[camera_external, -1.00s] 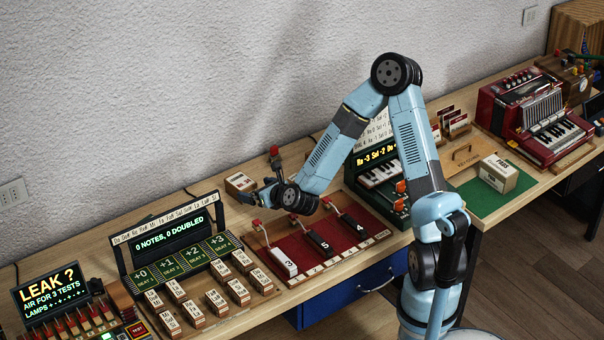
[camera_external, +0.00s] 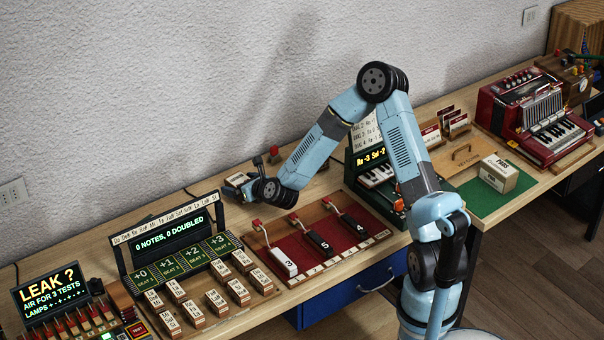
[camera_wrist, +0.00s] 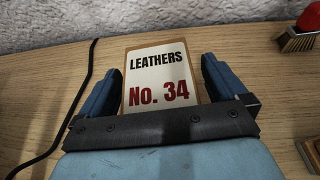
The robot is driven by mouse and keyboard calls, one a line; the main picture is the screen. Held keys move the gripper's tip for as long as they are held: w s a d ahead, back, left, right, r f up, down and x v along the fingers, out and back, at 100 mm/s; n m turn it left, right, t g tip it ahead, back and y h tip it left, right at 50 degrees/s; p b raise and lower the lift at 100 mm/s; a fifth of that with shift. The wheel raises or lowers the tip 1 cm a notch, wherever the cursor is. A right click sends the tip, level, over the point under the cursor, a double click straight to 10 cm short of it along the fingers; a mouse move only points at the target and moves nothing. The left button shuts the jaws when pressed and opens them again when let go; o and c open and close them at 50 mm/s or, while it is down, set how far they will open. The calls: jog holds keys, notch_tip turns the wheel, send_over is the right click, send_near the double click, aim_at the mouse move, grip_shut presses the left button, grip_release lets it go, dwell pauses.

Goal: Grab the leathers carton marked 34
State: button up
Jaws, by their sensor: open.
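The leathers carton (camera_wrist: 157,75) has a white label reading "LEATHERS No. 34" and tan edges. In the wrist view it lies on the wooden bench between the two blue fingers of my gripper (camera_wrist: 160,85). The fingers are open, with a gap visible on each side of the carton. Its lower edge is hidden behind the dark bar of my gripper. In the external view my gripper (camera_external: 250,180) is low at the back of the bench, and the carton (camera_external: 237,180) shows only in part beside it.
A red-topped brush (camera_wrist: 300,38) stands to the right of the carton. A black cable (camera_wrist: 75,105) runs along the left. The note display (camera_external: 170,242) and the red board with three keys (camera_external: 318,245) are in front. The wall is close behind.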

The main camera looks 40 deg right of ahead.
jog(key=shift+c, duration=0.3)
jog(key=c, duration=1)
